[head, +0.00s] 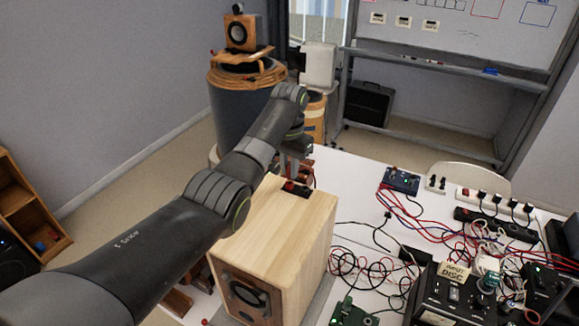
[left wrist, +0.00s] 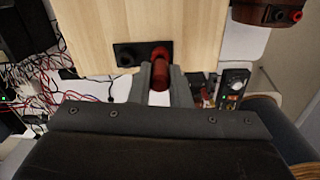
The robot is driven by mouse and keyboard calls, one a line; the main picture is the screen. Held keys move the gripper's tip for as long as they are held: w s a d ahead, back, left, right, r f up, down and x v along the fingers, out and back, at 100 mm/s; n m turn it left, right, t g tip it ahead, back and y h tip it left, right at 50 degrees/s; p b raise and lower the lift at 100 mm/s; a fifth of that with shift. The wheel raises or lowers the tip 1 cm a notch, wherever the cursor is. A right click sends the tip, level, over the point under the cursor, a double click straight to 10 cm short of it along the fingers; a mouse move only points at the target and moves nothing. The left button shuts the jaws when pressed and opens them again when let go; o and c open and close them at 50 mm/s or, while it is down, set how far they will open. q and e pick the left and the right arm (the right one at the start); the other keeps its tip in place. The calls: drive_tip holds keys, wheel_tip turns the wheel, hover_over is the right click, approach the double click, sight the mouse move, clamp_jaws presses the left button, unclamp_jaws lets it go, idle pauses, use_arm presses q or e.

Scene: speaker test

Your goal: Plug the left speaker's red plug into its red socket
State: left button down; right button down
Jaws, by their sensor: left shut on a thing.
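The left speaker (head: 275,235) is a pale wooden box at the table's near edge. In the left wrist view its wooden panel (left wrist: 205,35) carries a black plate with a black socket (left wrist: 126,57) on the left and a red socket (left wrist: 160,52) on the right. My left gripper (left wrist: 160,78) is shut on the red plug (left wrist: 161,73), which is in line with the red socket and close against it. I cannot tell whether the plug is inside the socket. In the head view my left gripper (head: 297,168) is beyond the speaker, partly hidden by my arm. My right gripper is not in view.
Tangled red, black and white cables (head: 365,265) lie right of the speaker. A power strip (head: 490,200), a blue box (head: 401,180) and black devices (head: 440,295) crowd the right side. Another small speaker (head: 241,33) stands on a barrel behind.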

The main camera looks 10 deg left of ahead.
use_arm(q)
drive_tip(key=shift+f+b, duration=0.3)
drive_tip(key=shift+f, duration=0.6)
drive_tip(key=c, duration=1.3)
unclamp_jaws()
drive_tip(key=shift+r+p, duration=0.35)
drive_tip(key=shift+r, duration=3.4)
